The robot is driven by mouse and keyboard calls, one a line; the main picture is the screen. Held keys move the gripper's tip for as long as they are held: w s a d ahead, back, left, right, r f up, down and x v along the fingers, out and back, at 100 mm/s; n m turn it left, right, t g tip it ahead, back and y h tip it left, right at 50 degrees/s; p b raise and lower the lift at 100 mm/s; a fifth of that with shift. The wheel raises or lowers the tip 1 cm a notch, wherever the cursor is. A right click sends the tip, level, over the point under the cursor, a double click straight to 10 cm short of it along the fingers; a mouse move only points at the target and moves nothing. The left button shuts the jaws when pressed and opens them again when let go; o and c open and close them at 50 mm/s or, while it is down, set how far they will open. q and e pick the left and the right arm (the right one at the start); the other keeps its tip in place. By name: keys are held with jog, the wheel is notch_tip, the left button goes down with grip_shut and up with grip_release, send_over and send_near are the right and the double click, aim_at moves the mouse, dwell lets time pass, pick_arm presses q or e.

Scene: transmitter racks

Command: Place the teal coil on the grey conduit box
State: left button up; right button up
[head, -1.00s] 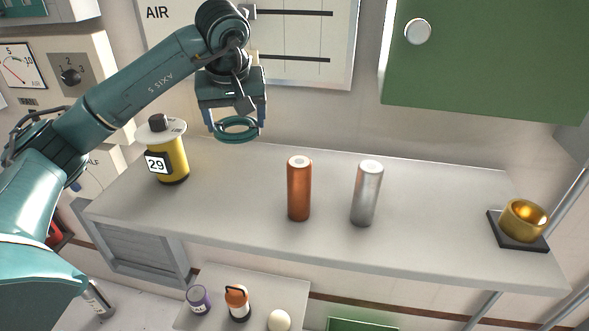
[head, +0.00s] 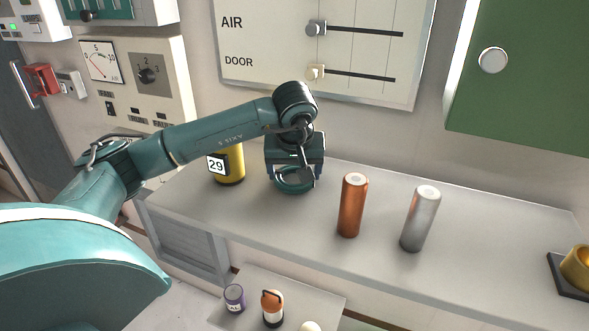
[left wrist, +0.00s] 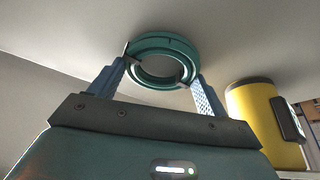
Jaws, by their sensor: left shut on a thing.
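The teal coil (head: 294,186) is a ring held flat below my left gripper (head: 294,172). It also shows in the left wrist view (left wrist: 163,44) between the two fingertips, which are shut on it. The coil is over the grey flat top (head: 270,215), low and close to its surface; I cannot tell whether it touches. This grey top, with a louvred grey box (head: 188,243) under its left end, is the only likely conduit box I see. My right gripper is not in view.
A yellow canister (head: 229,170) labelled 29 stands just left of the coil, partly behind my arm. A copper cylinder (head: 352,207) and a silver cylinder (head: 420,220) stand to the right. A gold ring (head: 577,267) sits on a dark base at the far right.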

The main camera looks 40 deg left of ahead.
pick_arm(q)
jog(key=o, duration=1)
jog(key=shift+f, duration=0.1)
